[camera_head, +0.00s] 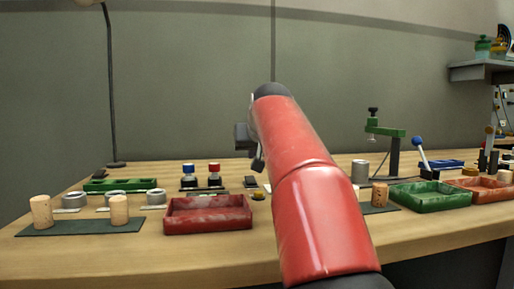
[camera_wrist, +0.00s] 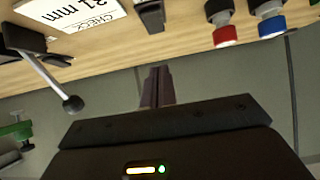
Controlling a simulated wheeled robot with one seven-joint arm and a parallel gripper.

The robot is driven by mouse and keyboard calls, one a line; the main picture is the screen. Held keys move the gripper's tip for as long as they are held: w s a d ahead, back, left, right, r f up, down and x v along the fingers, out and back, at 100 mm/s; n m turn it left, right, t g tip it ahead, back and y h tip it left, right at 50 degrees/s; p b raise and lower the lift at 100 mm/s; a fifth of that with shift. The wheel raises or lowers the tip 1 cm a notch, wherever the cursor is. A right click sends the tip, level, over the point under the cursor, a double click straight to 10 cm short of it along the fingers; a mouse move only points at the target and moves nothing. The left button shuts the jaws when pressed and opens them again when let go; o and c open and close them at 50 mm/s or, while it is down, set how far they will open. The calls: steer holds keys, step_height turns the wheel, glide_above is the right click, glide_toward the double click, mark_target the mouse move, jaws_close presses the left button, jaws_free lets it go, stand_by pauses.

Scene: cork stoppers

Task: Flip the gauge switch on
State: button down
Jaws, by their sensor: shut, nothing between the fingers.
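My gripper (camera_wrist: 156,88) is shut and empty, its dark fingers together in front of the wall and below the table edge in the wrist view. In that view a dark device with a pale lever (camera_wrist: 45,75) ending in a black ball (camera_wrist: 73,103) is at the left, apart from the fingers. A small black block (camera_wrist: 150,15) lies on the table beyond the fingertips; it also shows in the head view (camera_head: 250,182). No part is clearly labelled as the gauge switch, and I cannot tell a switch position. My red arm hides part of the table in the head view.
A red tray (camera_head: 208,225), a green tray (camera_head: 430,207) and corks (camera_head: 41,212) are nearer the front. A green-armed stand (camera_head: 393,155) is right.

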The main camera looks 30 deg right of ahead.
mark_target(251, 178)
steer(key=w+f, duration=0.1)
steer(key=w+f+b, duration=0.1)
steer(key=f, duration=0.2)
steer(key=shift+w+d, duration=0.4)
steer(key=shift+w+f+b, duration=0.15)
steer(key=shift+f+b, duration=0.25)
steer(key=shift+f, duration=0.4)
steer(key=p, duration=0.3)
steer(key=shift+w+d+r+g, duration=0.1)
steer(key=shift+w+r+g, duration=0.1)
steer(key=shift+g, duration=0.2)
steer(key=shift+f, duration=0.55)
steer(key=shift+w+r, duration=0.1)
steer(key=shift+w+d+r+p, duration=0.25)
steer(key=shift+w+p, duration=0.4)
steer(key=shift+p, duration=0.25)
